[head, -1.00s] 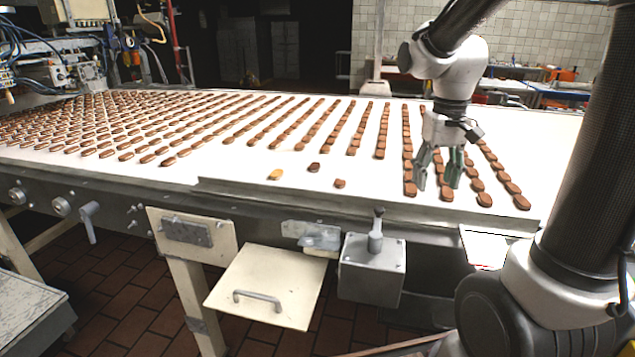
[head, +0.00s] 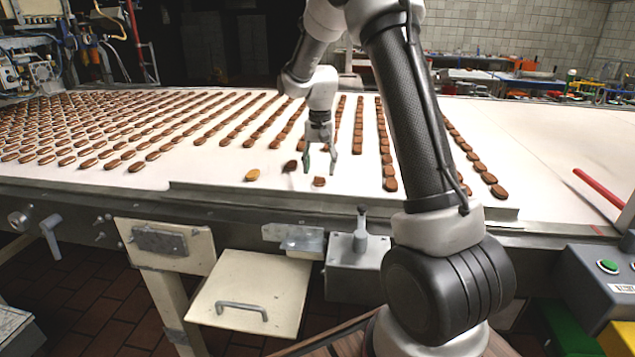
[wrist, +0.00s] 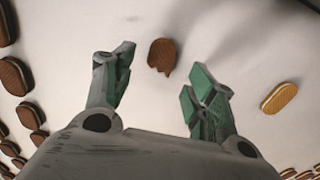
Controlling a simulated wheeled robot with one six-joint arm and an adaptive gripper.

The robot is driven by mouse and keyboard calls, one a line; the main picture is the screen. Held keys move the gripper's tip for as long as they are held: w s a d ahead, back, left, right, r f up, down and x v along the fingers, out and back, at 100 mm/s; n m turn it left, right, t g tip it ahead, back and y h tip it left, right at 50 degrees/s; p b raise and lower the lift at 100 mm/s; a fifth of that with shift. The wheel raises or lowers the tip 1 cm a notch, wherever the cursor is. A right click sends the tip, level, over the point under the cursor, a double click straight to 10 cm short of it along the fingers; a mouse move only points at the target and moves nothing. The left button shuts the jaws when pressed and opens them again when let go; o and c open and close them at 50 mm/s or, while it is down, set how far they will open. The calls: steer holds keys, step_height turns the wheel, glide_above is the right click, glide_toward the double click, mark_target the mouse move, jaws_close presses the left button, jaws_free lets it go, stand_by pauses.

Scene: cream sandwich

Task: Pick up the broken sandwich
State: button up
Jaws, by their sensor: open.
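The broken sandwich (wrist: 162,56) is a brown piece with a jagged, bitten edge. In the wrist view it lies on the white belt, ahead of and between my fingertips, apart from both. It appears to be the brown piece (head: 319,182) near the belt's front edge in the head view, just below my gripper (head: 320,174). My gripper, also in the wrist view (wrist: 165,75), is open and empty, its green-padded fingers pointing down.
A yellowish sandwich (head: 252,175) lies to the left; it also shows in the wrist view (wrist: 279,98). A dark piece (head: 290,166) lies between it and my gripper. Rows of brown sandwiches cover the belt (head: 220,184) behind and to both sides. The belt around the loose pieces is clear.

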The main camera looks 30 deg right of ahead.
mark_target(320, 178)
steer(key=shift+f, duration=1.6)
steer(key=c, duration=0.8)
